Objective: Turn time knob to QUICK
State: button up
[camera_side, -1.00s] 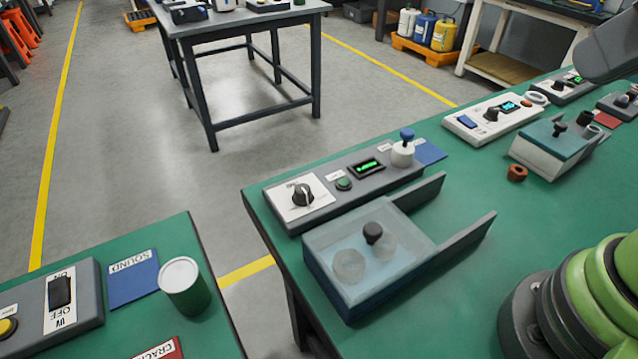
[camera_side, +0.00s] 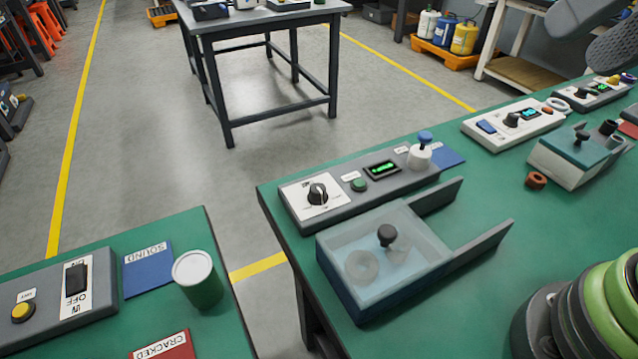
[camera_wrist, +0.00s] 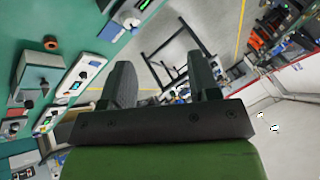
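Several dials stand in a row on the green bench, and I cannot read their small labels, so I cannot tell which is the time knob. One black knob (camera_side: 317,193) is on the white plate at the left end of the long grey panel. Another black knob (camera_side: 512,119) is on the white unit further right, beside a lit display. A third dark knob (camera_side: 582,92) is on the grey unit behind. My gripper (camera_wrist: 162,82) shows in the wrist view with its two dark fingers apart and nothing between them, away from all these knobs.
A clear-lidded blue tank (camera_side: 375,270) stands before the grey panel. A teal-topped box (camera_side: 570,155) and a brown ring (camera_side: 536,180) are to its right. A green can (camera_side: 198,280) stands on the left bench. A gap of floor separates the benches.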

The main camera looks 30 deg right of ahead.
jog(key=w+a+f+m+g, duration=0.1)
jog(key=w+a+m+g, duration=0.15)
jog(key=w, duration=0.65)
jog(key=m+g+y, duration=0.2)
jog(key=m+g, duration=0.2)
jog(key=m, duration=0.4)
send_over(317, 187)
jog(key=d, duration=0.4)
notch_tip(317, 187, down, 19)
jog(key=x, duration=0.9)
jog(key=shift+a+f, duration=0.1)
jog(key=shift+f, duration=0.3)
jog(key=c, duration=0.9)
